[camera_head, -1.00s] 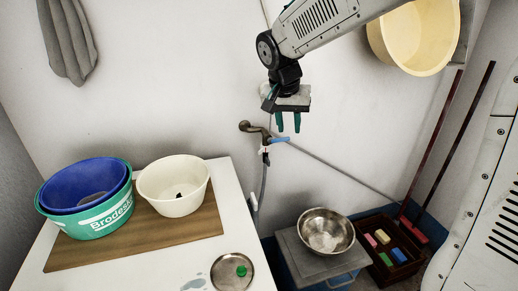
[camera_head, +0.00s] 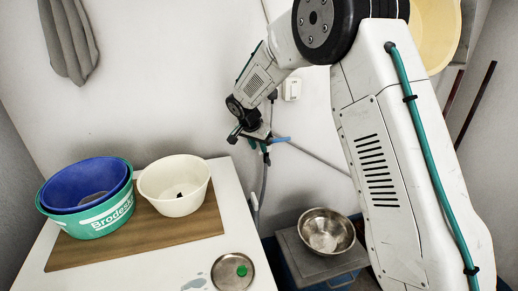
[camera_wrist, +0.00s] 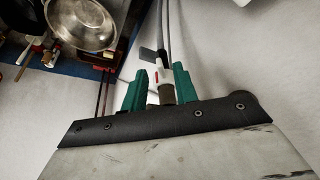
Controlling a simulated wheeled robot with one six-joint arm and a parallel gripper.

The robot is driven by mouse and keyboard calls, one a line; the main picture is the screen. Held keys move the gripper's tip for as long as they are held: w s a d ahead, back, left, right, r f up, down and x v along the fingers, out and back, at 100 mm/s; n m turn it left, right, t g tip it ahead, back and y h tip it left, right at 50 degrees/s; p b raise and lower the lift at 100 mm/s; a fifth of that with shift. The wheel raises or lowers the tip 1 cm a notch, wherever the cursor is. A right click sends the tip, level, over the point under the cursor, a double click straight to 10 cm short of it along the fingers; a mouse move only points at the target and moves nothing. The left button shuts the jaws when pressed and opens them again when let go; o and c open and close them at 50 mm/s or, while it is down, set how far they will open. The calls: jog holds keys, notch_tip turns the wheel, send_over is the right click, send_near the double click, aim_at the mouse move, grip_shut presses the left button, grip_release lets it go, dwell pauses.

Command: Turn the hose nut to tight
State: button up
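My gripper (camera_head: 252,140) is at the wall tap in the head view, and my gripper hides most of the tap body. The tap's blue lever (camera_head: 281,139) sticks out to the right. In the wrist view my gripper (camera_wrist: 160,88) is open, with its two green fingers on either side of a small fitting. This fitting has a grey-brown nut (camera_wrist: 167,94) and a white and red part beside it. The nut is close to the right finger; I cannot tell whether they touch. A grey hose (camera_head: 263,185) hangs below the tap.
A white table (camera_head: 120,270) at the left holds a wooden board, a blue tub in a green tub, a cream bowl (camera_head: 174,186) and a metal dish (camera_head: 233,272). A metal bowl (camera_head: 327,231) stands on a grey-topped box at the right. My arm covers the right side.

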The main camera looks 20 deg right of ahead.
jog(key=shift+x, duration=0.9)
grip_shut()
jog(key=shift+s+d+n, duration=0.25)
jog(key=shift+s+n, duration=0.05)
jog(key=shift+n, duration=0.5)
grip_release()
